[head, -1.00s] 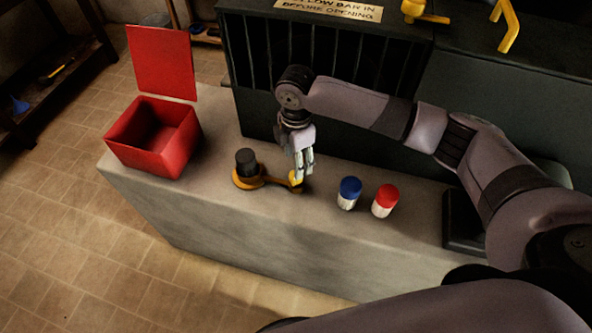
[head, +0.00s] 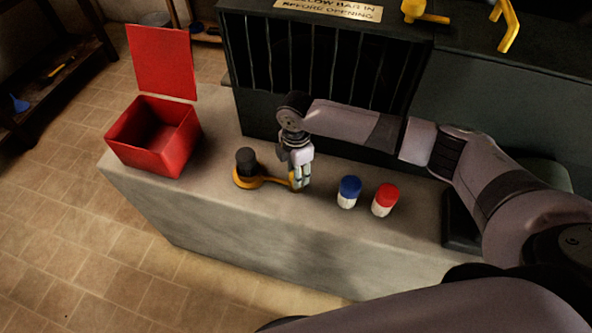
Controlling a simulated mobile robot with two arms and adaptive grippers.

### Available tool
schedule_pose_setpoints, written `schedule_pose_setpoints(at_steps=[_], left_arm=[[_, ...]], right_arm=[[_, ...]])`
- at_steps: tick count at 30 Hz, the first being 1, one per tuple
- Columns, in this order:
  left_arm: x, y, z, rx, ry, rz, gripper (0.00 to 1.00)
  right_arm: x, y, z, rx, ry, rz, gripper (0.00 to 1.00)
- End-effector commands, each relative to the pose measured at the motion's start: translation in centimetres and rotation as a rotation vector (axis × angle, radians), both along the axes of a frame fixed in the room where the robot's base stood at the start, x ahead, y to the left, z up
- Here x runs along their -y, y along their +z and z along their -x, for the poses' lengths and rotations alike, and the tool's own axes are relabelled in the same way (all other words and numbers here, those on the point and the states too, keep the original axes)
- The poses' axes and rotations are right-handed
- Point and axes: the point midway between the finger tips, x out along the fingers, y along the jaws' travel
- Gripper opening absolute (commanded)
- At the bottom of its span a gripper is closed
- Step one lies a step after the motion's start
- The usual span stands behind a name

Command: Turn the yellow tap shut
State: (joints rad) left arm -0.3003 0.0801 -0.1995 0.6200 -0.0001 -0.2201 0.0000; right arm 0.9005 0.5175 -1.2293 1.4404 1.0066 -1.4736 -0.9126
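A yellow-orange tap (head: 264,181) lies on the pale counter, with a round base at its left, a black cylinder (head: 246,161) standing on the base, and a flat lever reaching right. My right gripper (head: 299,186) points down at the right end of this lever. Its fingers cover most of the lever's end, and whether they are closed on it cannot be told. My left gripper is not in view.
A red open box (head: 152,158) stands at the counter's (head: 210,215) left end. A blue-capped jar (head: 348,192) and a red-capped jar (head: 384,199) stand right of my gripper. A dark barred cabinet (head: 320,60) rises behind. Yellow handles (head: 508,25) show at the top right.

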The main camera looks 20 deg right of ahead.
Motion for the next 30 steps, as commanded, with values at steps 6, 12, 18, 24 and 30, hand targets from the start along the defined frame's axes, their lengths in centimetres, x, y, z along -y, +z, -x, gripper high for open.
schedule_pose_setpoints(at_steps=[6, 12, 18, 24, 30], left_arm=[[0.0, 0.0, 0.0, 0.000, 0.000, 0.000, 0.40], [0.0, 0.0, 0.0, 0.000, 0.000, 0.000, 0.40], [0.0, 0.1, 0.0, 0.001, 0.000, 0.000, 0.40], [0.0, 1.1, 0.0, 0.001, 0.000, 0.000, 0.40], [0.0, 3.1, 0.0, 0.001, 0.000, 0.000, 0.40]], right_arm=[[0.0, 0.0, 0.0, 0.000, 0.000, 0.000, 0.20], [0.0, 0.0, 0.0, 0.000, 0.000, 0.000, 0.06], [0.0, 0.1, 0.0, 0.000, -0.006, 0.000, 0.03], [0.0, 0.3, 0.0, -0.002, -0.056, -0.001, 0.03], [0.0, 0.5, 0.1, -0.005, -0.178, 0.000, 0.03]])
